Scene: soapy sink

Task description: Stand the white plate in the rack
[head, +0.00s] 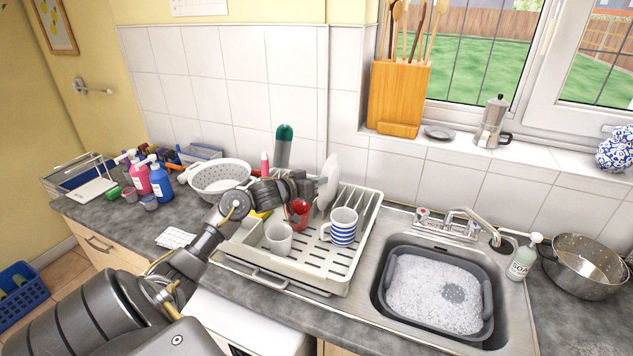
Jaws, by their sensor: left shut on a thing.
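The white plate (329,184) is upright, seen nearly edge-on, at the back of the dish rack. My left gripper (314,187) is shut on its left side. The cream dish rack (370,226) stands on the counter left of the sink. Its slots show to the right of the plate. Whether the plate's lower edge rests in a slot or hangs just above is hard to tell. My right gripper is not in view.
In the rack are a blue-striped mug (343,228), a plain white cup (279,239) and a red cup (299,213). A white colander (219,176) stands behind my left arm. The sink holds a grey basin (436,292) of suds.

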